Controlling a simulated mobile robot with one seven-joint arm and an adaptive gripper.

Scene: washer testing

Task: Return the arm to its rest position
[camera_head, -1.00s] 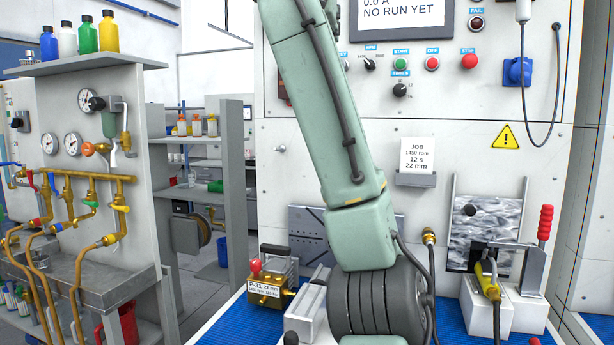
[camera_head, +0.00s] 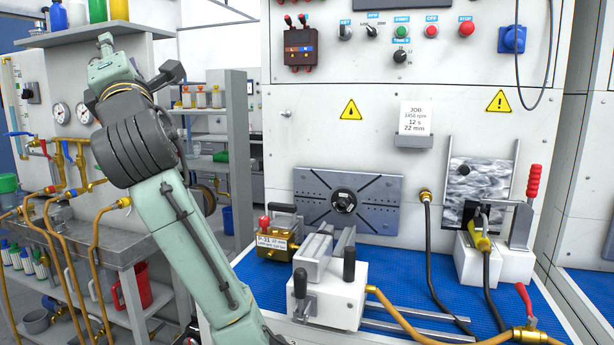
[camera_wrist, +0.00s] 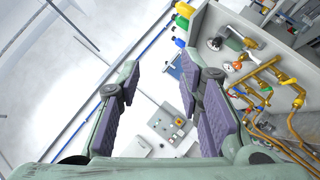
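My arm (camera_head: 185,250) rises from the bottom of the head view and bends at a dark ringed joint in front of the left shelving. Its far end (camera_head: 112,68) is raised at the upper left, clear of the blue work surface. In the wrist view my gripper (camera_wrist: 160,78) has its two purple-padded fingers spread wide apart, with nothing between them. Behind the gap a panel with buttons shows small and far off.
The blue bench (camera_head: 400,270) holds a brass pump (camera_head: 276,245), a white clamp block (camera_head: 330,295) and a lever fixture (camera_head: 500,255). A brass pipe rack (camera_head: 75,180) stands left, behind my arm. A hose and cables lie at the bench front.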

